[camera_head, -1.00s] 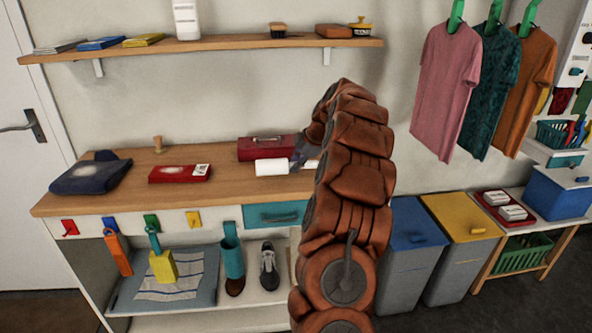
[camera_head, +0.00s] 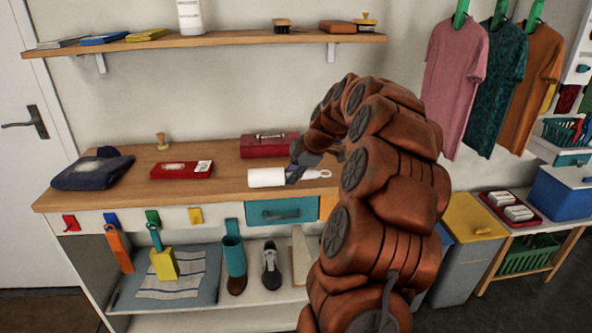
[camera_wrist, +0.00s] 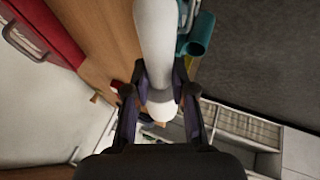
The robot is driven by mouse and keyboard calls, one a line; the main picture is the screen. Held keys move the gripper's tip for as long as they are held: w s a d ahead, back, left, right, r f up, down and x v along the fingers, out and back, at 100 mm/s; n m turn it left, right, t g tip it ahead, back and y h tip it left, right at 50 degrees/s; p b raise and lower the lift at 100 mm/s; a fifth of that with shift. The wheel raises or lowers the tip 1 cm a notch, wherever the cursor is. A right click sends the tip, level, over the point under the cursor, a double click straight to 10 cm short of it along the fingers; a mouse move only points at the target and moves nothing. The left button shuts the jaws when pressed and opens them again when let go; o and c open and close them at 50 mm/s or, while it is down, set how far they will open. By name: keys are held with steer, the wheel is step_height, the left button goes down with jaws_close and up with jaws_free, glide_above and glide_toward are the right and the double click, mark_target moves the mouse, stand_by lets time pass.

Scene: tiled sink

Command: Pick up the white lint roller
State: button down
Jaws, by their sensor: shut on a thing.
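The white lint roller (camera_head: 266,178) is over the front part of the wooden worktop, lying level in the head view. Its white handle shows to the right of my gripper (camera_head: 295,174). In the wrist view the roller (camera_wrist: 155,40) runs between the two dark fingers of my gripper (camera_wrist: 160,98), which are shut on it. The handle's rounded end shows below the fingers. The gap between roller and worktop, if any, is hard to judge.
A red case (camera_head: 270,146) stands behind the roller. A red box (camera_head: 182,170), a wooden stamp-like knob (camera_head: 162,141) and folded dark jeans (camera_head: 90,172) lie left on the worktop (camera_head: 225,180). A wall shelf (camera_head: 230,44) runs above.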

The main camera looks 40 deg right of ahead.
steer(key=s+a, duration=0.3)
steer(key=a, duration=0.2)
steer(key=shift+s+r+b, duration=0.3)
steer(key=shift+b, duration=0.15)
steer(key=shift+a, duration=0.1)
